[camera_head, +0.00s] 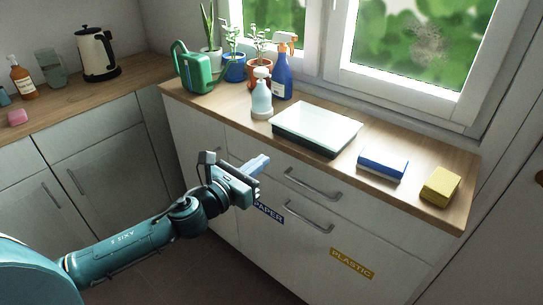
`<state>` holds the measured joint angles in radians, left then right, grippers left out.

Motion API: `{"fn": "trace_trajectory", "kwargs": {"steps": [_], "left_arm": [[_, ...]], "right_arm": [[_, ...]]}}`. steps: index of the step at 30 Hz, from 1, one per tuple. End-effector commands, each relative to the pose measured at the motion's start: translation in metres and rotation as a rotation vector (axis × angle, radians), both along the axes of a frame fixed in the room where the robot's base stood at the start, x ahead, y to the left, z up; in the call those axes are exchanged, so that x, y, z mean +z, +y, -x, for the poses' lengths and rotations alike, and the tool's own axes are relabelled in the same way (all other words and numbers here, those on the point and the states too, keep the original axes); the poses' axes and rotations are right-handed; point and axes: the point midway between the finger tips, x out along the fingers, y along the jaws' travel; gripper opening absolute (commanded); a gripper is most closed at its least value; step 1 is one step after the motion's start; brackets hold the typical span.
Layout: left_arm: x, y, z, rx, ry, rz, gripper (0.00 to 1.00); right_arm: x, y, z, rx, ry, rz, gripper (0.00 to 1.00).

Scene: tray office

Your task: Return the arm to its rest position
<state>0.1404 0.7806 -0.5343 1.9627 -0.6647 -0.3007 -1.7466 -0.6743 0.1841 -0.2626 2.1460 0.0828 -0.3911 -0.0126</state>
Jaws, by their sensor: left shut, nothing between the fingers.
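My left arm comes in from the lower left of the head view and reaches toward the middle. My left gripper (258,163) is shut and empty. It hangs in front of the cabinet (190,135), by the drawer fronts and beside the dark label reading PAPER (268,213), which it partly covers. I cannot tell whether it touches the cabinet front. My right gripper is not in view.
On the wooden counter (415,205) stand a green watering can (193,70), potted plants, spray bottles (262,95), a white-topped tray (316,126), a blue-and-white box (382,164) and a yellow block (440,186). A kettle (97,55) stands at left. Drawer handles (312,187) stick out.

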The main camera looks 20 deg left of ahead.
Motion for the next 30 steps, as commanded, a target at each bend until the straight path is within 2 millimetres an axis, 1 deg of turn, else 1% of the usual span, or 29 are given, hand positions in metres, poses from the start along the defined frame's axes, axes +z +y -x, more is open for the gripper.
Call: {"fn": "trace_trajectory", "kwargs": {"steps": [3,8,11,14,17,18,20,21,22,23,24,27,30], "left_arm": [[-0.001,0.003,0.008,0.0,0.001,-0.001,0.0],[0.0,0.003,0.011,0.001,0.005,0.01,0.0],[-0.008,-0.001,0.017,0.008,0.069,0.12,0.0],[-0.027,-0.01,0.033,0.038,0.227,0.407,0.0],[-0.055,-0.022,0.059,0.114,0.455,0.84,0.0],[-0.066,-0.027,0.072,0.159,0.55,1.034,0.0],[-0.083,-0.034,0.093,0.243,0.68,1.326,0.0],[-0.093,-0.038,0.107,0.306,0.757,1.52,0.0],[-0.1,-0.041,0.119,0.357,0.81,1.664,0.0],[-0.107,-0.043,0.13,0.41,0.856,1.805,0.0],[-0.115,-0.047,0.144,0.484,0.905,1.984,0.0],[-0.132,-0.053,0.177,0.668,0.977,2.376,0.0],[-0.142,-0.057,0.202,0.813,0.989,2.664,0.0]], "right_arm": [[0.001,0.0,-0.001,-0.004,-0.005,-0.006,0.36],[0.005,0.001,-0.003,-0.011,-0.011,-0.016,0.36],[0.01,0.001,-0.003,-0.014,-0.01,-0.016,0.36],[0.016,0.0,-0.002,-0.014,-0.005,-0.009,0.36],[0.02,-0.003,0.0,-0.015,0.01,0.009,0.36],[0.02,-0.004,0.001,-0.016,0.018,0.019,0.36],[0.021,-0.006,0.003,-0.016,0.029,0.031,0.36],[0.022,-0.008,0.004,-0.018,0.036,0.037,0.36],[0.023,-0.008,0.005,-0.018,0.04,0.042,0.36],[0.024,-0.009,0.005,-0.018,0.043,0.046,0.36],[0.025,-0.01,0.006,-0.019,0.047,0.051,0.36],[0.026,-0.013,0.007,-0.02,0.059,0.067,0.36],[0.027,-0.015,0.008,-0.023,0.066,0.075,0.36]]}}
